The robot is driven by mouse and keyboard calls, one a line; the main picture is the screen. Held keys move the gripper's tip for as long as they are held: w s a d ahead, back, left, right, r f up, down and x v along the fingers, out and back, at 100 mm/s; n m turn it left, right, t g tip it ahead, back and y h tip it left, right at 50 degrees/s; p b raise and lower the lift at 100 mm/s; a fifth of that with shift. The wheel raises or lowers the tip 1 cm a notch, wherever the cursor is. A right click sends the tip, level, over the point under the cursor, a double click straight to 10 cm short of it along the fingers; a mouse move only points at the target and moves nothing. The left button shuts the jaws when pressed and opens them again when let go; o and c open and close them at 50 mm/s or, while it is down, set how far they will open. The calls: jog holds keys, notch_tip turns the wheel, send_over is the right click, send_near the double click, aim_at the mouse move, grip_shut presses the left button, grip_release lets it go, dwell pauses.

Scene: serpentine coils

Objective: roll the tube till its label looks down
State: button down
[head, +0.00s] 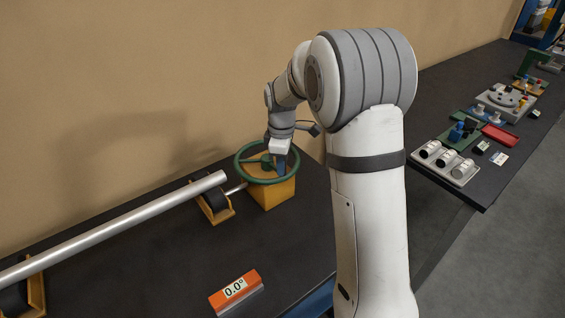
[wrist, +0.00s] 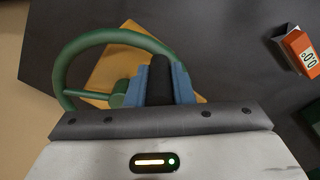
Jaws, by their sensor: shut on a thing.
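A long silver tube (head: 120,228) lies across rollers from the lower left toward the middle in the head view. No label shows on its visible side. A green handwheel (head: 240,165) lies flat on top of a yellow block (head: 270,196) by the tube's right end. My gripper (head: 279,165) reaches down at the wheel's right part. In the wrist view, my gripper (wrist: 160,85) has its blue fingers shut on a dark upright grip beside the green wheel (wrist: 68,65). The grip's lower end is hidden by my gripper.
A black roller in a wooden stand (head: 218,208) bears the tube's right end; another roller stand (head: 36,292) is at the lower left. An orange angle gauge (head: 236,292) reading 0.0° sits at the front. Several parts and fixtures stand along the right of the bench.

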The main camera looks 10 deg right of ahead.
jog(key=c, duration=1.3)
grip_release()
jog(key=shift+w, duration=0.1)
jog(key=shift+r, duration=0.15)
notch_tip(320, 180, up, 7)
jog(key=shift+r+b, duration=0.2)
jog(key=shift+b, duration=0.4)
jog(key=shift+r, duration=0.1)
